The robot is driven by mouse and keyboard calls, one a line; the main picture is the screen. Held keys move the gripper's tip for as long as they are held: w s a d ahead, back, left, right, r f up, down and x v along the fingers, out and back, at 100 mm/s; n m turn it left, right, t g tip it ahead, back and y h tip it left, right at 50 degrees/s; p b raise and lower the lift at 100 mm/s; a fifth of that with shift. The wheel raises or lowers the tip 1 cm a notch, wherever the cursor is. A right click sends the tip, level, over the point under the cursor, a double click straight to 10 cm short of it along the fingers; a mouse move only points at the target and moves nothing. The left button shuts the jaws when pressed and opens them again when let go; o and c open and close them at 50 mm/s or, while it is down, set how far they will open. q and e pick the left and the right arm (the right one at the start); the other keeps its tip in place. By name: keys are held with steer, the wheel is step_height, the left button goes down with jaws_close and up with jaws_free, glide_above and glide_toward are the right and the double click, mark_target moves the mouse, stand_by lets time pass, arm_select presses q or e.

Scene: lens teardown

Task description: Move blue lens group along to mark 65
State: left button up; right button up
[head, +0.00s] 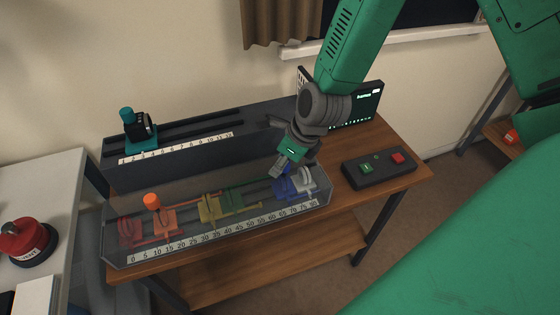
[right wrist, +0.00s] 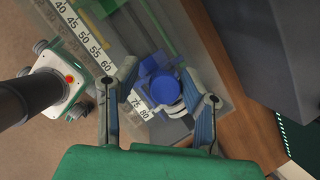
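The blue lens group (head: 285,187) stands on the rail in the clear long tray (head: 112,243), near the high end of the number scale (head: 225,232), at roughly 65 to 70. In the right wrist view, the blue lens group (right wrist: 164,85) has a round knob on top and lies between my fingers. My right gripper (head: 278,168) reaches down over it from above. In the right wrist view, my right gripper (right wrist: 158,74) has its fingers spread on either side of the blue part; contact is not clear. My left gripper is not in view.
Green (head: 232,199), yellow (head: 209,208), orange (head: 165,222) and red (head: 130,232) groups share the tray to the left. A whitish ring piece (head: 307,180) stands just right of the blue group. A button box (head: 378,168) and a dark screen (head: 367,103) are nearby.

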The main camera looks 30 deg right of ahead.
steer(key=shift+d, duration=0.15)
jaws_close()
steer(key=shift+s+d+f, duration=0.15)
steer(key=shift+d, duration=0.3)
steer(key=shift+a+p, duration=0.3)
steer(key=shift+a, duration=0.85)
steer(key=shift+a+f, duration=0.1)
steer(key=shift+a, duration=0.3)
steer(key=o, duration=0.6)
jaws_free()
steer(key=shift+w, duration=0.2)
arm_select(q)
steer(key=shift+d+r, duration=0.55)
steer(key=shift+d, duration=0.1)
arm_select(e)
steer(key=shift+w+d, duration=0.15)
steer(key=shift+d, duration=0.1)
